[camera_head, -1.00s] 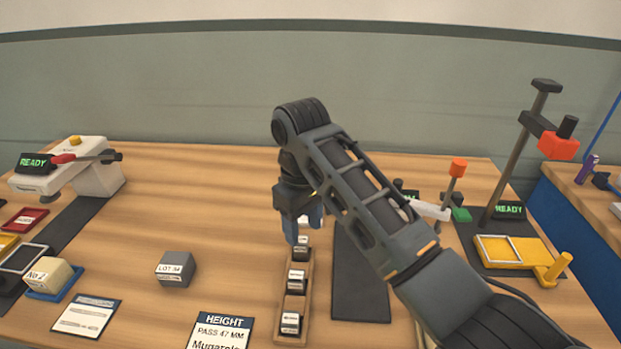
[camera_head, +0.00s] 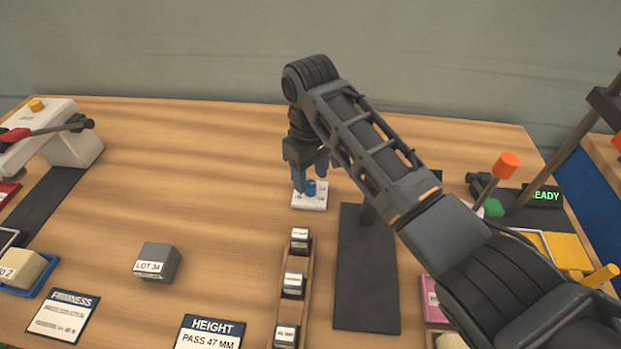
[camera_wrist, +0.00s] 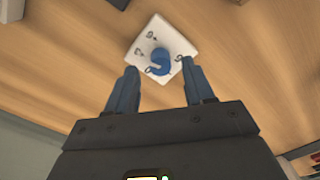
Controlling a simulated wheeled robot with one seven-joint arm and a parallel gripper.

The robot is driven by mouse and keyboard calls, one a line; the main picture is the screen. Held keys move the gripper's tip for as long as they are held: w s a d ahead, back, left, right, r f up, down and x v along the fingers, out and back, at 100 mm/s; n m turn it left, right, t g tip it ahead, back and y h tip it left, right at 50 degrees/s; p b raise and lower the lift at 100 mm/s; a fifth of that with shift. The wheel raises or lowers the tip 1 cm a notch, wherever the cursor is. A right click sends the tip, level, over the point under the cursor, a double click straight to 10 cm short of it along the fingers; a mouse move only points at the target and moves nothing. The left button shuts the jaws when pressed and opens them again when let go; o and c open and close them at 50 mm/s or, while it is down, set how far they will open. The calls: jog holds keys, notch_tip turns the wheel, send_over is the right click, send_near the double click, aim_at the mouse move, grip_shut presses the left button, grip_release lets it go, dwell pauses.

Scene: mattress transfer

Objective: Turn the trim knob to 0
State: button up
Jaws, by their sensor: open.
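The trim knob (camera_head: 310,187) is a small blue knob on a white square plate (camera_head: 318,203) lying on the table. It also shows in the wrist view (camera_wrist: 161,61), with small dark marks around it on the plate (camera_wrist: 178,38) that are too small to read surely. My gripper (camera_head: 311,178) is over the plate in the head view, its blue fingers pointing down close to the knob. In the wrist view my gripper (camera_wrist: 156,78) has its fingers apart, with the knob ahead of and between them. I cannot tell whether a finger touches the knob.
A wooden rack (camera_head: 290,262) with several labelled blocks stands in front of the plate. A dark mat (camera_head: 366,290) lies to its right. A grey block (camera_head: 158,263) labelled LOT 34 and a HEIGHT card (camera_head: 208,334) lie to the left. The table left of the plate is clear.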

aim_at(310, 188)
jog(key=shift+f, duration=1.35)
jog(key=shift+c, duration=0.4)
grip_shut()
